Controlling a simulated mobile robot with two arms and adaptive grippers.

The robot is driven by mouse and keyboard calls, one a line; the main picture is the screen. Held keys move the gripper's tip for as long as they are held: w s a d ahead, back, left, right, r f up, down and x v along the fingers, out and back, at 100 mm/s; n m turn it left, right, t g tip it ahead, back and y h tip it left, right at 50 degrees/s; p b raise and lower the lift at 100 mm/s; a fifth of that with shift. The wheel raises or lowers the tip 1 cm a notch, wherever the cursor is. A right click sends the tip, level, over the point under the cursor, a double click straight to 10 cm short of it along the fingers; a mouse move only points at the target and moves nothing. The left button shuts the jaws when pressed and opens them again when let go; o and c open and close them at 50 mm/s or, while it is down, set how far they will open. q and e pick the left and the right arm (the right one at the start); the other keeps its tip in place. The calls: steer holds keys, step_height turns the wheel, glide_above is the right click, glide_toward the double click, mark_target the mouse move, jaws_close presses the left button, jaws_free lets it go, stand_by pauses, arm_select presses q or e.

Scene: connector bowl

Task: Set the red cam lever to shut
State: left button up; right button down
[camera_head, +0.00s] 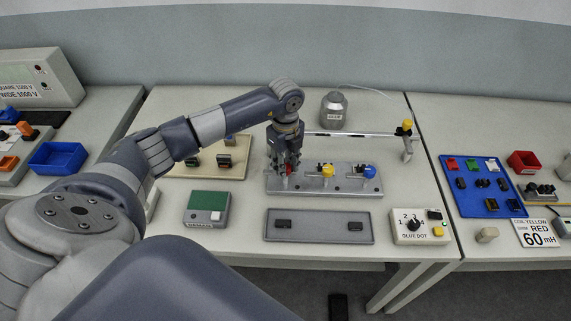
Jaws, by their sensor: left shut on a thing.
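The grey metal fixture plate (348,187) lies in the middle of the centre table. On it stand, from left to right, the red cam lever (290,170), a yellow knob (327,169) and a blue knob (369,171). My left gripper (286,170) points down at the left end of the plate. It is shut on the red cam lever and hides most of it, so I cannot tell the lever's angle. My right gripper is not in view.
A grey tray with black parts (320,228) lies in front of the plate. A dial box (420,231) stands right, a green-topped box (206,200) left. Behind the plate are a bottle (333,112) and a metal rail (360,134) with a yellow-topped post.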

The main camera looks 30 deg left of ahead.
arm_select(q)
steer(key=m+b, duration=0.2)
steer(key=m, duration=0.1)
steer(key=shift+f+b, duration=0.15)
steer(key=shift+b, duration=0.2)
steer(key=m+b, duration=0.4)
steer(key=m, duration=0.2)
steer(key=m+b, duration=0.2)
steer(key=m, duration=0.2)
steer(key=shift+b, duration=0.4)
steer(key=shift+m+b, duration=1.05)
steer(key=shift+m, duration=1.15)
steer(key=shift+r, duration=0.2)
steer(key=o, duration=1.1)
step_height(320, 180, up, 12)
